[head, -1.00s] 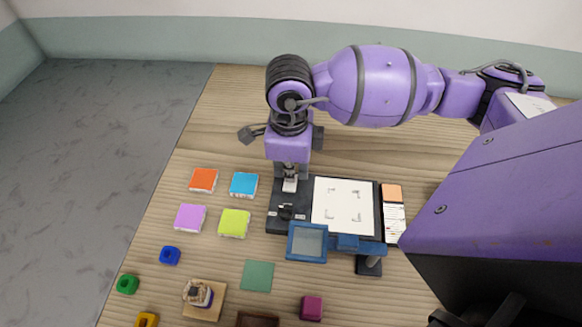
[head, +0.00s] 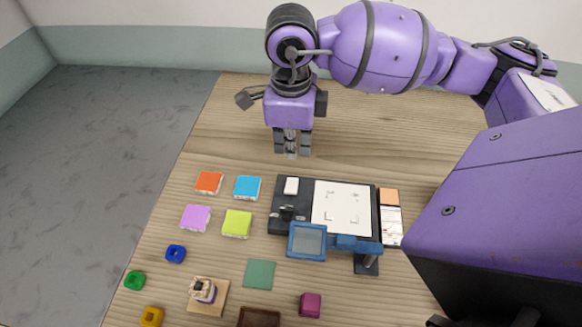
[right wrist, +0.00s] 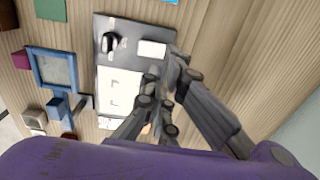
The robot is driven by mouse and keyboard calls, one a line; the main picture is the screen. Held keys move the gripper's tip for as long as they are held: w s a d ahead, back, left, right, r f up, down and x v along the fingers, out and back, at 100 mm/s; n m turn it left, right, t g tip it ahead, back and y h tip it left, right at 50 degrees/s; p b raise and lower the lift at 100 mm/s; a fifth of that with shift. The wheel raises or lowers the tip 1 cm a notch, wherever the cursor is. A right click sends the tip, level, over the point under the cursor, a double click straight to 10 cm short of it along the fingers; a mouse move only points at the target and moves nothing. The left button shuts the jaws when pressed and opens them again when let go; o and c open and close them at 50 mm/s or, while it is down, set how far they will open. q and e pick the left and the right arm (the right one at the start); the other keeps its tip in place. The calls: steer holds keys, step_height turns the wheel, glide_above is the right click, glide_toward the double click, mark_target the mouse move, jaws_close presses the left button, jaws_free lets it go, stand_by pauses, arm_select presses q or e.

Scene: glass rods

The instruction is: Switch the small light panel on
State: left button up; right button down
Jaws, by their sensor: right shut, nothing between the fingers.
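The small light panel is a black base (head: 280,228) with a white square plate (head: 343,203) bearing small corner marks. A white rocker switch (head: 291,186) sits at the base's back left, with a black knob (head: 287,213) in front of it. The plate looks bright white, but I cannot tell for sure if it is lit. My right gripper (head: 291,154) is shut and empty, behind and above the switch, apart from it. The right wrist view shows the switch (right wrist: 152,48) and knob (right wrist: 110,42) beyond the fingers (right wrist: 167,84). My left gripper is not in view.
A blue-framed magnifier (head: 307,241) on a stand is at the panel's front edge. An orange-and-white card (head: 390,220) lies to the right. Orange (head: 208,182), blue (head: 247,187), purple (head: 195,217) and lime (head: 237,223) tiles lie left. The wood behind the panel is clear.

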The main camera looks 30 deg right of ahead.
steer(key=shift+w+d+r, duration=0.15)
steer(key=shift+r, duration=0.65)
steer(key=shift+w+d+r, duration=0.1)
steer(key=shift+w+r, duration=0.05)
steer(key=shift+r, duration=0.7)
steer(key=shift+w+d+r, duration=0.15)
steer(key=shift+r, duration=0.65)
